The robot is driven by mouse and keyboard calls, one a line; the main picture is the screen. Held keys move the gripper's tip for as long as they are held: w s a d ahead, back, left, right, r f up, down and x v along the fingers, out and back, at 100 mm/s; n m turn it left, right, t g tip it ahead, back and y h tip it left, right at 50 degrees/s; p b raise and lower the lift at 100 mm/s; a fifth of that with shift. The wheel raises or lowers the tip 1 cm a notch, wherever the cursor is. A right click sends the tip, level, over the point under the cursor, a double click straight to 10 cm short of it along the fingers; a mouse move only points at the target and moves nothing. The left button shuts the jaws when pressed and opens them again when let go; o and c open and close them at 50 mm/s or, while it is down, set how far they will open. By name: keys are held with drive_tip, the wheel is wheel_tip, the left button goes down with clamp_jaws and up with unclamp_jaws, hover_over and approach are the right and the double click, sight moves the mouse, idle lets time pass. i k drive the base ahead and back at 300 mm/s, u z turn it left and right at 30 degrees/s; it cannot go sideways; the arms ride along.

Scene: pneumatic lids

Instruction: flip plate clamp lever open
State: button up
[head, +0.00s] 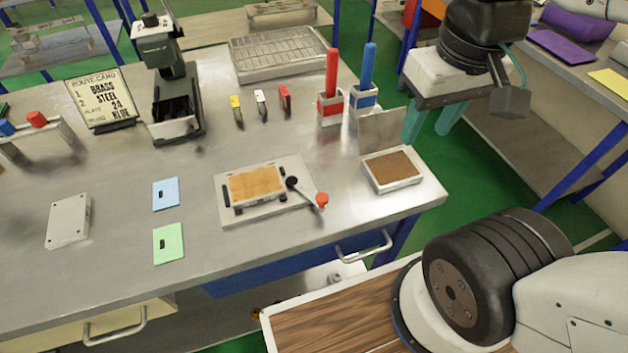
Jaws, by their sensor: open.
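The plate clamp (265,190) is a pale base plate near the front of the metal bench, with a tan block (257,184) seated on it. Its lever (305,193) sticks out to the right from a black pivot and ends in a red-orange knob (322,201). My gripper (428,122) hangs at the upper right, above and beyond the bench's right edge, with teal fingers apart and nothing seen between them. It is well clear of the lever.
An open box with a brown pad (392,170) stands right of the clamp, its lid raised. Red (331,85) and blue (365,80) handled tools stand upright behind it. A dark press (172,90) and a route card (100,98) are at the back left. The bench front left of the clamp holds flat plates.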

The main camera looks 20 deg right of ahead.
sight(321, 200)
drive_tip(key=k, duration=0.5)
drive_tip(key=u, duration=1.5)
drive_tip(key=k, duration=0.7)
drive_tip(key=z, duration=0.35)
drive_tip(key=i, duration=0.5)
